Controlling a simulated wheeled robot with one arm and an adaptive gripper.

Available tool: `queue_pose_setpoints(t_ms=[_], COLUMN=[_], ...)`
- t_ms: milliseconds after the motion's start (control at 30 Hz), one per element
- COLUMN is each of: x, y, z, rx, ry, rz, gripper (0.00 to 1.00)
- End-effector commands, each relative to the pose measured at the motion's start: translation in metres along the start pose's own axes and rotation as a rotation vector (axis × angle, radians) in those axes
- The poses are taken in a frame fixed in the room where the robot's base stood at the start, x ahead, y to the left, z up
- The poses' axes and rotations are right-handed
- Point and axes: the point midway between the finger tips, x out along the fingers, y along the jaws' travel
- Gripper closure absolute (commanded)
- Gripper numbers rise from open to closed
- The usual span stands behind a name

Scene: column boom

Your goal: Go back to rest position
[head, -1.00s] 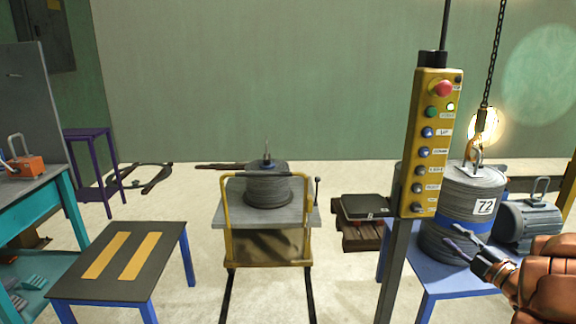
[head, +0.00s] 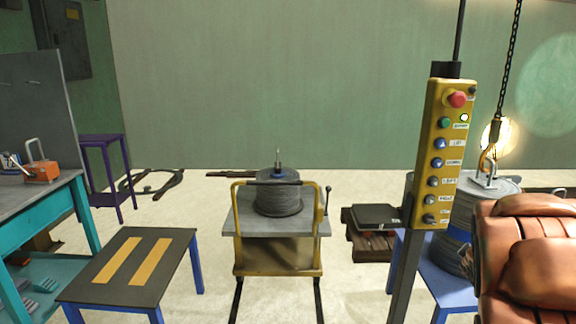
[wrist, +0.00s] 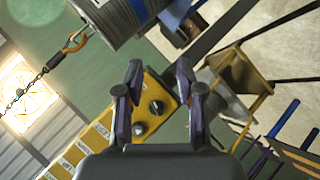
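In the wrist view my gripper (wrist: 161,100) is open, with nothing between its two fingers. The yellow pendant control box (wrist: 150,103) shows behind and between the fingers; I cannot tell how far off it is. In the head view my orange-brown arm covers the lower right, and the fingers are hidden. There the pendant (head: 444,150) hangs upright in front of a dark post, with a red button at the top and a lit lamp. The grey cable drum (head: 500,183) stands on the blue table (head: 452,290) at the right, with the crane hook (head: 487,160) at its top handle.
A second drum (head: 278,195) sits on a yellow-framed cart (head: 325,228) on rails, centre. A black-topped table with yellow stripes (head: 110,298) stands front left. A teal workbench (head: 62,188) is at the far left. A flat scale (head: 375,216) rests on a pallet behind the post. Floor between them is clear.

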Motion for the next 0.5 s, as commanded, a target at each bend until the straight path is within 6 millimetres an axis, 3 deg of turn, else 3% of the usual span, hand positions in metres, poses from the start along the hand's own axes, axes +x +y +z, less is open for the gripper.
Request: queue_pose_setpoints(t_ms=[267,500], x=[-0.068,-0.147], y=[-0.079,-0.164], z=[0.021,0.043], rx=[0.199,0.322], ry=[-0.240,-0.463], rz=[-0.176,-0.380], gripper=[0.62,0.62])
